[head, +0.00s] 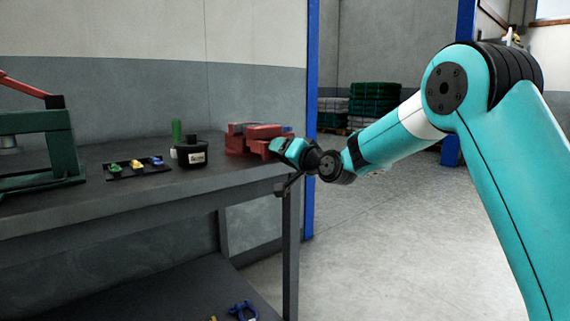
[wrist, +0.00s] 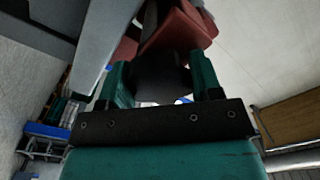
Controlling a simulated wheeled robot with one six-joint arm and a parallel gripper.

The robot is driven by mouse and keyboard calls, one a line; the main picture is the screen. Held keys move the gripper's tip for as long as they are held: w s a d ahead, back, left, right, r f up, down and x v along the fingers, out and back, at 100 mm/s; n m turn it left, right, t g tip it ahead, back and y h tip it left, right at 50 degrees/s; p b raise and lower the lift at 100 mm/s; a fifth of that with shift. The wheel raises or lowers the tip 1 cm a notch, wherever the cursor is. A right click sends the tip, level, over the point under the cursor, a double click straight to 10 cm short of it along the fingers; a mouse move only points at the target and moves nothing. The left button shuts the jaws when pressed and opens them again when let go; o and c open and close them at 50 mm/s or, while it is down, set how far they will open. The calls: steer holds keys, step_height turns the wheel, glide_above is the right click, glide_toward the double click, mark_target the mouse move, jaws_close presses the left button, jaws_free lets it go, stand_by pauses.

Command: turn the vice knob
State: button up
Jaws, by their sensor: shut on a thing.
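The red vice (head: 250,140) stands on the right end of the grey workbench. In the wrist view its red body (wrist: 180,32) fills the top centre. My gripper (head: 277,147) reaches the vice from the right, at the bench's right end. In the wrist view its two green fingers stand on either side of a dark round knob (wrist: 160,80) in front of the vice, and are shut on it. The knob is hidden behind my gripper in the head view. How far it is turned cannot be told.
On the workbench (head: 130,206), left of the vice, are a black tub (head: 191,155), a green cylinder (head: 177,132), a black tray (head: 118,174) with small coloured items, and a green press (head: 50,150). A blue post (head: 312,90) rises behind. The floor at right is open.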

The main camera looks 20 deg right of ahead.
steer(key=n+b, duration=0.4)
steer(key=shift+f+n, duration=0.15)
steer(key=shift+n, duration=0.25)
steer(key=n+b, duration=0.3)
steer(key=shift+n, duration=0.3)
steer(key=n+b, duration=0.2)
steer(key=n, duration=0.1)
steer(key=shift+n+b, duration=0.3)
steer(key=shift+b, duration=0.05)
steer(key=n+b, duration=0.2)
steer(key=n, duration=0.1)
steer(key=shift+d+n, duration=0.1)
steer(key=shift+n, duration=0.2)
steer(key=n+b, duration=0.3)
steer(key=shift+n, duration=0.3)
steer(key=n+b, duration=0.2)
steer(key=n, duration=0.1)
steer(key=shift+w+n, duration=0.1)
steer(key=shift+n, duration=0.2)
steer(key=n+b, duration=0.1)
steer(key=n, duration=0.2)
steer(key=shift+r+b, duration=0.2)
steer(key=shift+b, duration=0.15)
steer(key=shift+n+b, duration=0.55)
steer(key=shift+n, duration=0.95)
steer(key=shift+o, duration=0.2)
